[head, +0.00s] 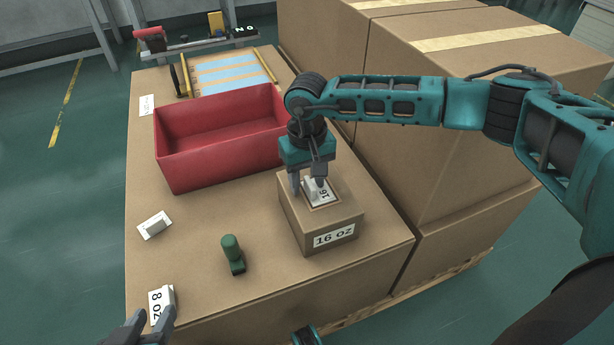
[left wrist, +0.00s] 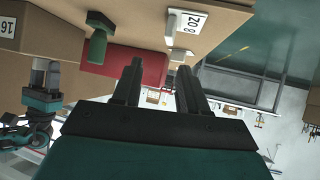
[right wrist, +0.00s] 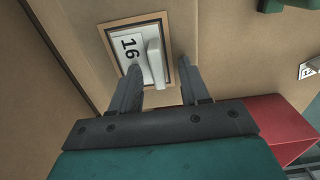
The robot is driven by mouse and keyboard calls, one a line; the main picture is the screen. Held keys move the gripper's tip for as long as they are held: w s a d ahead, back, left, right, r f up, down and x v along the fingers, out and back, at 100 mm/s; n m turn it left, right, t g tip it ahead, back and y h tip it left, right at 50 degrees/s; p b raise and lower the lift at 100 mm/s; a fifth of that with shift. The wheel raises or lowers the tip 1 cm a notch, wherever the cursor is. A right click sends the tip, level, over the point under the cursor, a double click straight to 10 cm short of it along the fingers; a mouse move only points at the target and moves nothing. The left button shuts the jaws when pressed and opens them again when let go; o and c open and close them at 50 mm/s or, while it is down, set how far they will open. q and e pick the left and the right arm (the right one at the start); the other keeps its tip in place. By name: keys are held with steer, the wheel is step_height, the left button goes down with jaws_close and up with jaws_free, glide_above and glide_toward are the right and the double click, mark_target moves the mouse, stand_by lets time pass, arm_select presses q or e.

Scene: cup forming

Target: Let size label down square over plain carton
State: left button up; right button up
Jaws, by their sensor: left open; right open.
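The carton (head: 290,222) stands on the cardboard worktop, with "16 OZ" on its front face. On its top, inside a dark-edged frame (right wrist: 104,32), a white size label (right wrist: 130,48) marked 16 shows with a raised grip tab (right wrist: 155,62). It looks roughly in line with the frame; I cannot tell whether it lies fully flat. My right gripper (right wrist: 161,76) is open over the label, fingers to either side of the tab. My left gripper (head: 153,322) is open near the worktop's front left corner, close to a white 8 OZ label (head: 158,303), which also shows in the left wrist view (left wrist: 186,22).
A red bin (head: 215,150) stands behind the carton. A rack with blue strips (head: 225,74) is at the back. Large cartons (head: 440,120) rise on the right.

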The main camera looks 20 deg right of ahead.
steer(key=shift+r, duration=0.1)
steer(key=shift+r, duration=0.3)
step_height(320, 180, up, 5)
steer(key=shift+f+p, duration=0.1)
steer(key=shift+p, duration=0.8)
arm_select(q)
steer(key=shift+s+a+r+y+p, duration=0.3)
steer(key=shift+a+r+p, duration=0.3)
steer(key=shift+p, duration=0.25)
arm_select(e)
step_height(320, 180, up, 7)
steer(key=shift+r, duration=0.2)
arm_select(q)
steer(key=shift+d+r, duration=0.1)
